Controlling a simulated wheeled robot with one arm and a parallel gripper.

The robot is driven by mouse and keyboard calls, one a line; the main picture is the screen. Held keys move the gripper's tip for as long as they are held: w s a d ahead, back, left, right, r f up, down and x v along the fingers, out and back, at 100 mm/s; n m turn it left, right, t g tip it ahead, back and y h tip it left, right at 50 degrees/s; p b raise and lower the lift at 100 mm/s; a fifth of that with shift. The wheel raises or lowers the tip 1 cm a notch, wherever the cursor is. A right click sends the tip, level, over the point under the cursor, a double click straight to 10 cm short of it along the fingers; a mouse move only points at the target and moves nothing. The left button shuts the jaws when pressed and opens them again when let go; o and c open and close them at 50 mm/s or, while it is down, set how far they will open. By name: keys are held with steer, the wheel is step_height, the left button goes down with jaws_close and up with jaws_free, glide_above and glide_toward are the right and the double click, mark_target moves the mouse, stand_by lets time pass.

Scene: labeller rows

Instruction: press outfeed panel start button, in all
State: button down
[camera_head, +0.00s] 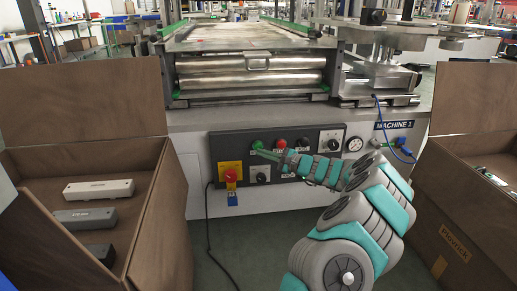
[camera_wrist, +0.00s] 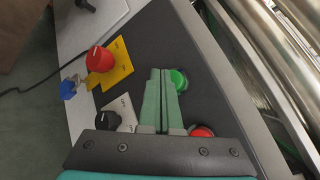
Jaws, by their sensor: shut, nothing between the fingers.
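A dark control panel (camera_head: 235,147) is on the front of the machine marked MACHINE 1. Its green button (camera_head: 257,144) is at the upper left of the panel, and it also shows in the wrist view (camera_wrist: 179,80). My gripper (camera_head: 259,152) is shut and empty, with its green fingertips close to the green button. In the wrist view the fingertips (camera_wrist: 160,73) lie just left of the button and overlap its edge; I cannot tell whether they touch it. A red button (camera_head: 281,143) sits right of the green one, partly behind the gripper in the wrist view (camera_wrist: 201,132).
A red emergency knob (camera_head: 231,175) on a yellow plate stands out at the panel's lower left, with a blue padlock (camera_head: 232,199) below. A black rotary knob (camera_wrist: 108,121) is near the fingers. Brown crates stand left (camera_head: 160,215) and right (camera_head: 425,215).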

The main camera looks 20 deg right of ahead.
steer(key=shift+w, duration=0.1)
steer(key=shift+w+d, duration=0.15)
steer(key=shift+w, duration=0.15)
steer(key=shift+w+d, duration=0.1)
steer(key=shift+w, duration=0.35)
stand_by(1.0)
steer(key=shift+s, duration=0.1)
steer(key=shift+s+a, duration=0.25)
steer(key=shift+s, duration=0.5)
steer(key=shift+s+a+b, duration=0.2)
steer(key=shift+s+a, duration=0.05)
steer(key=shift+s, duration=0.55)
steer(key=shift+s+a+b, duration=0.2)
steer(key=shift+s, duration=0.65)
steer(key=shift+s+a+b, duration=0.2)
steer(key=shift+s+a, duration=0.05)
steer(key=shift+s, duration=0.55)
